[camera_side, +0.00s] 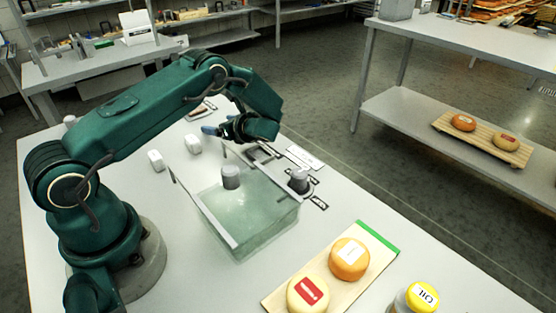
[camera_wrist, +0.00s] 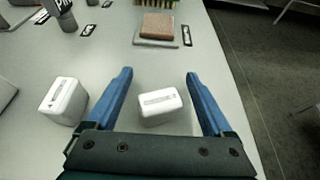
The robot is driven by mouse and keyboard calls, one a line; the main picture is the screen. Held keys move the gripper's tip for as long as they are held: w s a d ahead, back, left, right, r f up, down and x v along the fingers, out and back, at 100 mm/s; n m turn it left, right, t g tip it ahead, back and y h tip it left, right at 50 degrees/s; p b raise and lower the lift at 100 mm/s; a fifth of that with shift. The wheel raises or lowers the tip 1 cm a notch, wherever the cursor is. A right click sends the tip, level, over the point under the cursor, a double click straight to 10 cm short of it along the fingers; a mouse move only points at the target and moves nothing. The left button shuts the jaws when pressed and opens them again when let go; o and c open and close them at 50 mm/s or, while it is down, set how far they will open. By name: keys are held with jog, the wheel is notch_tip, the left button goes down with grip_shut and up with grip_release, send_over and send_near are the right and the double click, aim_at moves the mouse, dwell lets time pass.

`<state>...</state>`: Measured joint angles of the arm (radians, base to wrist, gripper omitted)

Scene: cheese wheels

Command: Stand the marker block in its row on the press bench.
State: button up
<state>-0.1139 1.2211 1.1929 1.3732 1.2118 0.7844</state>
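Two white blocks with grey label strips lie on the pale bench; I cannot tell which is the marker block. One white block (camera_wrist: 160,105) shows between my fingers in the wrist view, and in the side view it sits just below the blue fingertips (camera_side: 193,144). The other white block (camera_wrist: 64,101) is left of my fingers; it also shows in the side view (camera_side: 156,159). My gripper (camera_wrist: 159,74) is open, its blue fingers spread wide and apart from the block. In the side view my gripper (camera_side: 216,130) hangs above the bench (camera_side: 190,235).
A clear greenish tub (camera_side: 245,215) with a grey cylinder (camera_side: 231,177) stands mid-bench. A board (camera_side: 375,262) holds two cheeses. A brown block (camera_wrist: 157,25) sits on a grey plate ahead.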

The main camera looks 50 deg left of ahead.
jog(key=shift+r, duration=0.1)
jog(key=shift+d+r, duration=0.15)
jog(key=shift+d, duration=0.1)
jog(key=v, duration=1)
jog(key=shift+w+d, duration=0.1)
jog(key=shift+d, duration=0.1)
jog(key=shift+d+r, duration=0.35)
jog(key=shift+d, duration=0.15)
jog(key=s+d+r+n+t+h, duration=0.3)
jog(key=s+d+r+n+h, duration=0.2)
jog(key=s+d+n, duration=0.3)
jog(key=s+d+r+n+t+h, duration=0.2)
jog(key=s+d+r+n+h, duration=0.4)
jog(key=s+d+n+h, duration=0.1)
jog(key=shift+s+d+n+t+h, duration=0.4)
jog(key=shift+s+n+h, duration=0.3)
jog(key=shift+s+n, duration=0.75)
jog(key=shift+r, duration=0.15)
